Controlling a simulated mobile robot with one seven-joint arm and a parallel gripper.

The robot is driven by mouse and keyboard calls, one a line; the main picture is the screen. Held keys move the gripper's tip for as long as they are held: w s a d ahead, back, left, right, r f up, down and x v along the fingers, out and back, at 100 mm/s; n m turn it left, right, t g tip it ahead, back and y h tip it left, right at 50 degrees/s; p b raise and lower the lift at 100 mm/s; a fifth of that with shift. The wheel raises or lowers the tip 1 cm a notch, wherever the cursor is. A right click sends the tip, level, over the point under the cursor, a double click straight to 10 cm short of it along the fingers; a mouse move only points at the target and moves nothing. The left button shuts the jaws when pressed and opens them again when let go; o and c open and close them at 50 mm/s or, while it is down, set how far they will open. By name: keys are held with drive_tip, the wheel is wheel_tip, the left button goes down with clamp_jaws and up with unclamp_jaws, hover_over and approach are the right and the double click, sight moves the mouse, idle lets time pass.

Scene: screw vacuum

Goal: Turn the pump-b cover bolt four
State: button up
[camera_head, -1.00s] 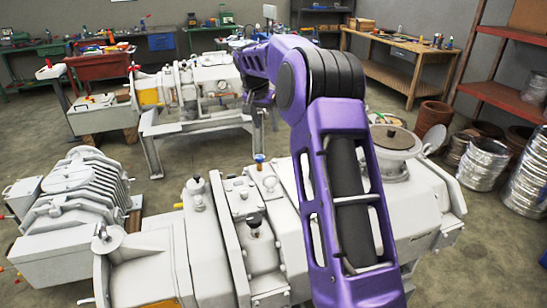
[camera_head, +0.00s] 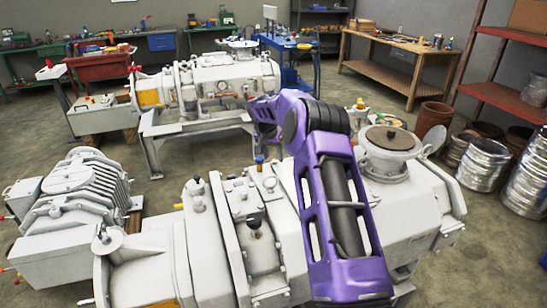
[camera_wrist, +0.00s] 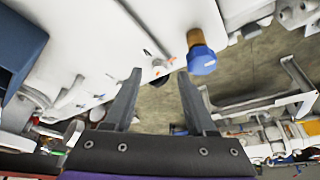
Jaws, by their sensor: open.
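A large white pump (camera_head: 225,260) fills the foreground of the head view, and a second white pump (camera_head: 215,80) stands behind it on a frame. I cannot tell which is pump-b. No single cover bolt can be made out as bolt four. In the wrist view my gripper (camera_wrist: 158,80) is open, with nothing between its fingers. A white pump surface (camera_wrist: 100,35) lies beyond the fingers, with small fittings on it. A blue-capped brass fitting (camera_wrist: 202,60) is just right of the right fingertip in the picture; contact is not visible.
A ribbed white unit (camera_head: 70,200) stands at the left. A blue cart (camera_head: 288,60) and a wooden bench (camera_head: 400,60) are behind. Open floor lies between the pumps.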

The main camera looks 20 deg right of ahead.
drive_tip(key=shift+w+d+f, duration=0.15)
drive_tip(key=shift+f, duration=0.4)
clamp_jaws()
